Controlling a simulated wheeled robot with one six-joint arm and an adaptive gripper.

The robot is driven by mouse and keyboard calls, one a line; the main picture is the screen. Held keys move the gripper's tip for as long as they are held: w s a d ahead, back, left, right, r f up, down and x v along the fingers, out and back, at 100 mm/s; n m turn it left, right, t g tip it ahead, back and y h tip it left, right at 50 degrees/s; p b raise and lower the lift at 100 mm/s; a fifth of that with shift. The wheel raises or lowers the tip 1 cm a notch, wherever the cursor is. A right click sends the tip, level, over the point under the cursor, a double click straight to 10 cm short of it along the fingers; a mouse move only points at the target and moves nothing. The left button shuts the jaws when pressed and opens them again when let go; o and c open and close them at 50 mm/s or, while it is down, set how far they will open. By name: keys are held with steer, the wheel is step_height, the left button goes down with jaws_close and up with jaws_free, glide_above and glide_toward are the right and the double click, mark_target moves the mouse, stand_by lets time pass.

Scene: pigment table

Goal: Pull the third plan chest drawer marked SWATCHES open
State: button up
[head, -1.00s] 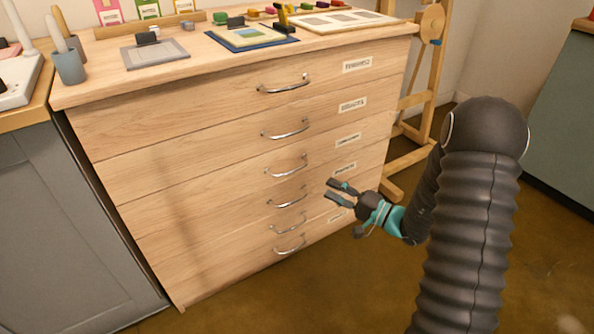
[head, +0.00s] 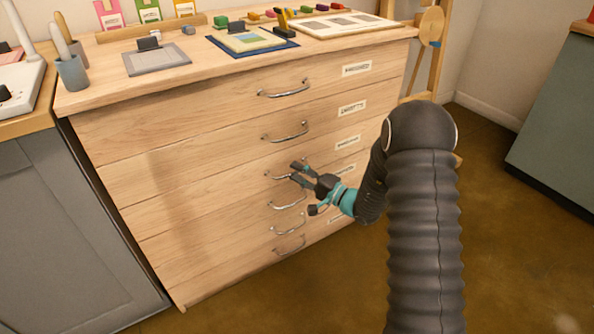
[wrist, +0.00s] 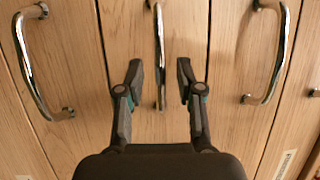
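The wooden plan chest (head: 180,160) has several shut drawers, each with a chrome bar handle and a white label. The third drawer's handle (head: 274,176) is partly hidden behind my gripper (head: 296,174). Its label (head: 348,141) is too small to read. In the wrist view my gripper (wrist: 160,72) is open and empty of any grip. A chrome handle (wrist: 159,40) runs between its two spread fingertips, with a gap on each side. I cannot tell how far the fingers are from the drawer front.
Neighbouring handles (wrist: 38,70) and (wrist: 275,60) flank the fingers in the wrist view. The chest top holds a grey tile (head: 157,60), a blue-edged board (head: 252,41) and a white palette sheet (head: 340,24). A wooden easel (head: 425,60) stands behind right. Brown floor (head: 500,230) is free at right.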

steer(key=shift+w+a, duration=0.25)
steer(key=shift+a, duration=0.15)
jaws_close()
steer(key=shift+d, duration=0.15)
